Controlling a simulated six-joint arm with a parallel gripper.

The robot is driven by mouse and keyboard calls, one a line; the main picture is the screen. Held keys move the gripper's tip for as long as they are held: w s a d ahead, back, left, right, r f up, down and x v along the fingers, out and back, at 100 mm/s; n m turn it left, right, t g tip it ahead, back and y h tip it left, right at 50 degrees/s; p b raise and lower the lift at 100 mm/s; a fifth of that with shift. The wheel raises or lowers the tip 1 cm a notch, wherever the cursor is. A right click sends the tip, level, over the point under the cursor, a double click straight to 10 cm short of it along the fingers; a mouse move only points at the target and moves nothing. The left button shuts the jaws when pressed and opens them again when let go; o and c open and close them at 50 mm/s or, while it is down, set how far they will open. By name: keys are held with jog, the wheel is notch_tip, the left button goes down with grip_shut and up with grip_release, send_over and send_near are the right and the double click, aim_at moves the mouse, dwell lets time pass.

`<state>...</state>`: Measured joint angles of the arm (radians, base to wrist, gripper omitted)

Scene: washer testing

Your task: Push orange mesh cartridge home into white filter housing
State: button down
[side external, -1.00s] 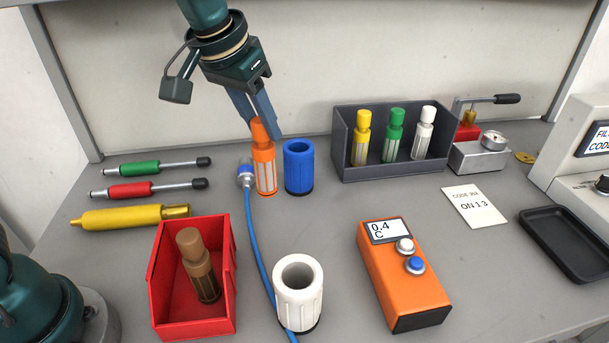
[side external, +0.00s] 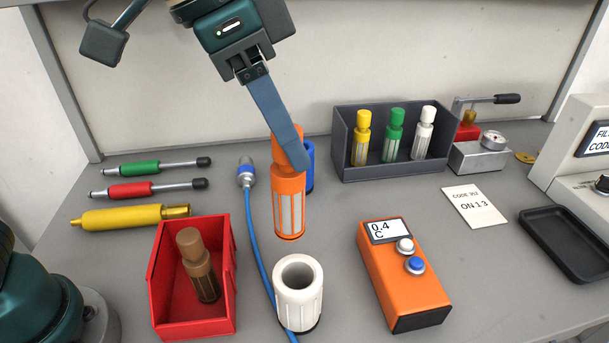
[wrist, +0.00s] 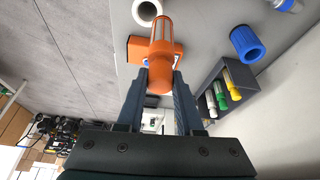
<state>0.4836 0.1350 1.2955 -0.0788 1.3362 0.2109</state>
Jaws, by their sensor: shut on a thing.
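The orange mesh cartridge (side external: 290,207) is upright and held in the air by its top. My gripper (side external: 290,150) is shut on it, one finger showing in front of the cartridge's head. In the wrist view the cartridge (wrist: 163,45) sits between the two fingertips of my gripper (wrist: 160,85). The white filter housing (side external: 299,290) stands upright on the bench below the cartridge, its round top opening empty. The cartridge's lower end is above and slightly behind the housing, apart from it. The housing also shows at the top of the wrist view (wrist: 147,10).
A blue housing (side external: 309,168) stands behind the cartridge, partly hidden. A red bin (side external: 160,300) with a brown cartridge (side external: 199,265) is left of the white housing. An orange meter (side external: 405,280) is to its right. A blue cable (side external: 256,245) runs past the housing. A grey rack (side external: 390,168) holds cartridges.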

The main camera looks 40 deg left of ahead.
aim_at(296, 232)
jog(key=shift+m, duration=0.5)
jog(key=shift+s+d+f, duration=0.5)
jog(key=shift+d+f, duration=0.1)
jog(key=shift+f, duration=0.25)
jog(key=shift+s+d+f, duration=0.5)
jog(key=shift+d+f, duration=0.1)
jog(key=shift+f, duration=0.35)
jog(key=shift+f, duration=0.95)
jog(key=shift+f, duration=2.35)
